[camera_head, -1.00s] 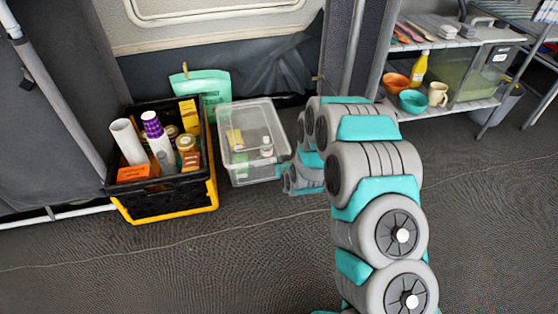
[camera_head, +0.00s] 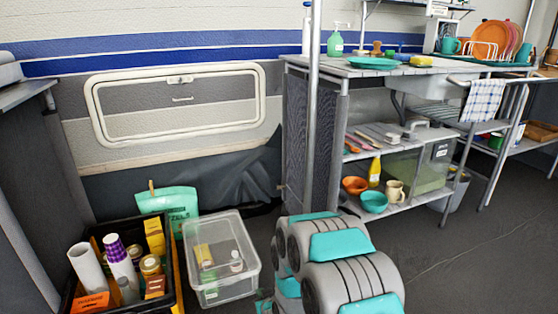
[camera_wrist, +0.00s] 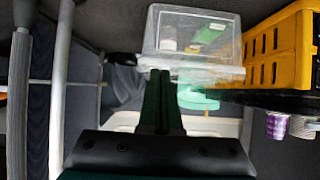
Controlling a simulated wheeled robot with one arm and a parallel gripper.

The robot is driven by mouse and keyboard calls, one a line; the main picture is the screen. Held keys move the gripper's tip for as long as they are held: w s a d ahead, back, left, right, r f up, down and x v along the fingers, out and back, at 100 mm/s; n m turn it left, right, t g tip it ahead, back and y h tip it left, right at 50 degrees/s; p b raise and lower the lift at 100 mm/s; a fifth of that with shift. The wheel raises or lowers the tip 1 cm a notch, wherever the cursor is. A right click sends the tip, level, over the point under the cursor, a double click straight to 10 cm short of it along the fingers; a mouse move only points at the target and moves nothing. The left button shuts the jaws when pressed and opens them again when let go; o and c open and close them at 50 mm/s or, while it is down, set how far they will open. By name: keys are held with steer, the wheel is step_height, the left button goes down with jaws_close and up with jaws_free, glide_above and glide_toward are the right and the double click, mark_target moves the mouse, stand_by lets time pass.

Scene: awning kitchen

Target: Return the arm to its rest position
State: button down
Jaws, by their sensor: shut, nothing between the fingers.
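My arm (camera_head: 345,265), grey with teal parts, rises from the bottom edge of the head view, right of the clear box. My gripper (camera_wrist: 159,75) shows in the wrist view as two dark fingers, shut together and empty. In that view the fingertips overlap the lower edge of the clear plastic box (camera_wrist: 195,45); I cannot tell the gap between them. In the head view the gripper is hidden or below the picture.
The clear box (camera_head: 220,292) holds small items. A black and yellow crate (camera_head: 176,275) of groceries stands left of it, a teal bag (camera_head: 170,203) behind. A shelf unit (camera_head: 400,203) with bowls stands right. Floor at the right (camera_head: 470,270) is clear.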

steer(key=s+d+r+m+g+h+p, duration=0.1)
steer(key=s+d+r+g+p, duration=0.1)
steer(key=s+d+r, duration=0.45)
steer(key=s+d+r+g+h+p, duration=0.1)
steer(key=s+d+r+g+p, duration=0.15)
steer(key=r, duration=0.65)
steer(key=s+d+r+m+g+h+p, duration=0.1)
steer(key=s+d+r+g+p, duration=0.1)
steer(key=s+d+r, duration=0.4)
steer(key=s+d+r+g+p, duration=0.1)
steer(key=s+d+r+g, duration=0.1)
steer(key=s+r, duration=0.3)
steer(key=s+d+r+m+g+h+p, duration=0.1)
steer(key=s+r, duration=0.5)
steer(key=s, duration=0.7)
steer(key=s+d+r+m+g+p, duration=0.1)
steer(key=s+d+r+g+p, duration=0.1)
steer(key=s+r, duration=0.4)
steer(key=s+d+g, duration=0.1)
steer(key=s, duration=0.2)
steer(key=shift+s+d+r, duration=0.15)
steer(key=shift+d, duration=0.15)
